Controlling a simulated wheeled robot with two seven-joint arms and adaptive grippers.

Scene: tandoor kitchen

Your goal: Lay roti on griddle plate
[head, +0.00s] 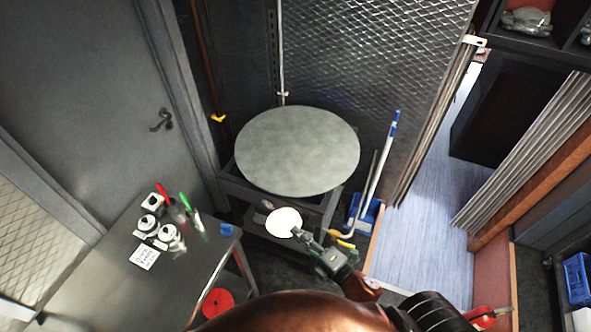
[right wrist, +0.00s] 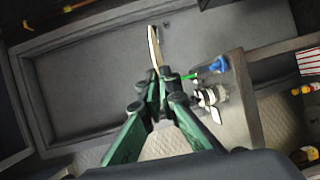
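The roti (head: 283,222) is a small pale disc at the tip of my right gripper (head: 298,235) in the head view. In the right wrist view the roti (right wrist: 154,47) shows nearly edge-on, pinched between the fingertips of my right gripper (right wrist: 153,92). The griddle plate (head: 297,150) is a large round grey disc on a dark stand in the middle of the head view. In the picture the roti lies just below the plate's front edge, apart from it. The plate's top is bare. My left gripper is not in view.
A grey table (head: 112,280) at the left holds white jars, a card (head: 145,257) and red- and green-handled tools. A red round object (head: 218,303) is beneath its right side. Blue-handled poles (head: 384,155) stand right of the griddle. A mesh panel (head: 370,60) rises behind it.

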